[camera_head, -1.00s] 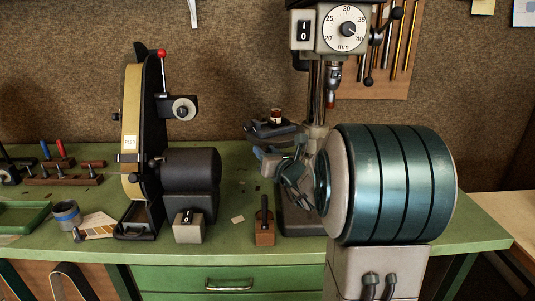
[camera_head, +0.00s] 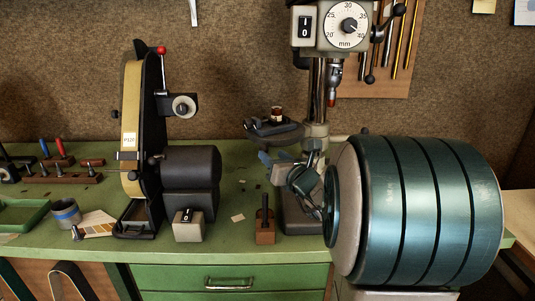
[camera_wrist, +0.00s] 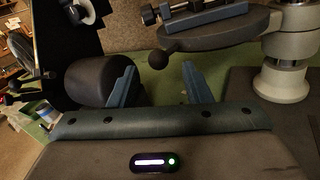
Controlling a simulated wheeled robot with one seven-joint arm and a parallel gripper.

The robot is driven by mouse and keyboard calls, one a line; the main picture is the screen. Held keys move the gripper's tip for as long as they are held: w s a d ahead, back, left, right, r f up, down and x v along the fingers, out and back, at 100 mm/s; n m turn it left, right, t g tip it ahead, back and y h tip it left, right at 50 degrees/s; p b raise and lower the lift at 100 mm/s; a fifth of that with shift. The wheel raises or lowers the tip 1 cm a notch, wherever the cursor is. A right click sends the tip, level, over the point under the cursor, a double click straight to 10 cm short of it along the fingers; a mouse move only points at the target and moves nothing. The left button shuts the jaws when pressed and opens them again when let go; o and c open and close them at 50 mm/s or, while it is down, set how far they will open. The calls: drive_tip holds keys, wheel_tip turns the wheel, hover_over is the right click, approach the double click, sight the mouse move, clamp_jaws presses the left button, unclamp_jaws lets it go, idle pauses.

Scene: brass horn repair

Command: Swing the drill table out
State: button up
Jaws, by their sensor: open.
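The drill table (camera_head: 283,138) is a dark plate on the drill press column, left of it, with a small vise (camera_head: 265,126) and a red-brown jar (camera_head: 276,114) on top. In the wrist view the table (camera_wrist: 233,32) reaches left from a pale column collar (camera_wrist: 285,75), and a dark ball-ended lever (camera_wrist: 182,45) sticks out at its near edge. My gripper (camera_wrist: 160,85) is open and empty, its two blue fingers spread apart below the ball. The ball looks beyond the fingertips, apart from them. In the head view my gripper (camera_head: 282,160) is just below the table, partly hidden by my arm.
A belt sander (camera_head: 140,130) with a dark round motor (camera_head: 192,165) stands left of the press. A small wooden block with a dark upright pin (camera_head: 265,228) stands on the green bench (camera_head: 100,250) in front. Hand tools (camera_head: 62,165) lie far left.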

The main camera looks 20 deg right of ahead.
drive_tip(key=s, duration=0.8)
drive_tip(key=shift+s+d, duration=0.35)
drive_tip(key=shift+d, duration=0.05)
drive_tip(key=shift+a, duration=0.1)
drive_tip(key=s+a+f+n+g+y, duration=0.2)
drive_tip(key=s+a+n+g, duration=0.15)
drive_tip(key=a+n, duration=0.3)
drive_tip(key=s+a+f+n+g+y+p, duration=0.1)
drive_tip(key=s+a+f+n+g+y, duration=0.2)
drive_tip(key=a+n, duration=0.35)
drive_tip(key=s+a+f+n+g+y, duration=0.1)
drive_tip(key=s+a+f+n+g, duration=0.1)
drive_tip(key=a+n+g, duration=0.4)
drive_tip(key=s+d+f+n+g+h+p, duration=0.1)
drive_tip(key=s+n+h, duration=0.6)
drive_tip(key=n, duration=1.1)
drive_tip(key=s+d+f+g, duration=0.1)
drive_tip(key=s+d+f, duration=0.1)
drive_tip(key=d, duration=0.1)
drive_tip(key=shift+d+f+g+h+p, duration=0.3)
drive_tip(key=shift+d+f+g+p, duration=0.05)
drive_tip(key=shift+d+p, duration=0.05)
drive_tip(key=shift+c, duration=0.8)
